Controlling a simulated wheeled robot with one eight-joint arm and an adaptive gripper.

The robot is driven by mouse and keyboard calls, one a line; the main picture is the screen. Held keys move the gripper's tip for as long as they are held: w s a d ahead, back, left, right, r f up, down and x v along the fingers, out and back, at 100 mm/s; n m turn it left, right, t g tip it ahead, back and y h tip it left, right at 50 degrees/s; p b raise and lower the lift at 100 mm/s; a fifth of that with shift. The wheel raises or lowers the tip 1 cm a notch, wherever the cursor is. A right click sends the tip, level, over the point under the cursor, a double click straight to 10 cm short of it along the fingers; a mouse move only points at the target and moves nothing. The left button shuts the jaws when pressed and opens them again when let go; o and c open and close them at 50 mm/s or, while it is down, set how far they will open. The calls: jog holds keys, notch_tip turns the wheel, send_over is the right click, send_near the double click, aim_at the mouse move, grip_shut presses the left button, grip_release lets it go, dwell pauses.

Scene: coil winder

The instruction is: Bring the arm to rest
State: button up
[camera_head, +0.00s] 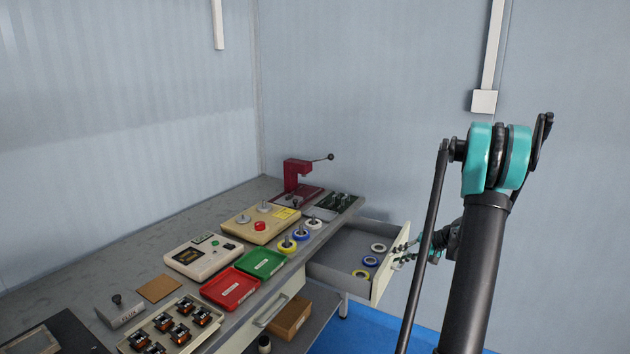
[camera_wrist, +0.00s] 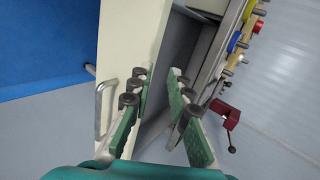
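My gripper (camera_head: 408,252) is at the open drawer (camera_head: 350,240), by the outer side and top of its front panel. In the wrist view my gripper (camera_wrist: 158,75) has its two green-padded fingers apart with nothing held between them. The left finger overlaps the cream drawer front (camera_wrist: 130,32) near its metal handle (camera_wrist: 101,105); the right finger overlaps the drawer's interior. I cannot tell whether either finger touches the drawer. My arm rises at the right of the head view, bent at a high teal joint.
The drawer holds several tape rolls, including a yellow one (camera_head: 361,273). The bench carries a red press (camera_head: 298,174), a beige winder (camera_head: 262,222), a green tray (camera_head: 260,262), a red tray (camera_head: 229,289) and a coil tray (camera_head: 150,328). Above the bench is free room.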

jog(key=s+a+r+n+h, duration=0.1)
jog(key=s+a+h, duration=0.1)
jog(key=s+a, duration=0.35)
jog(key=s+a+r+n+g+h, duration=0.1)
jog(key=s+a+h, duration=0.1)
jog(key=s, duration=0.7)
jog(key=s+a+n+h, duration=0.1)
jog(key=s+a+h, duration=0.25)
jog(key=s, duration=0.45)
jog(key=s+f+n+h, duration=0.2)
jog(key=s, duration=0.8)
jog(key=shift+d, duration=0.25)
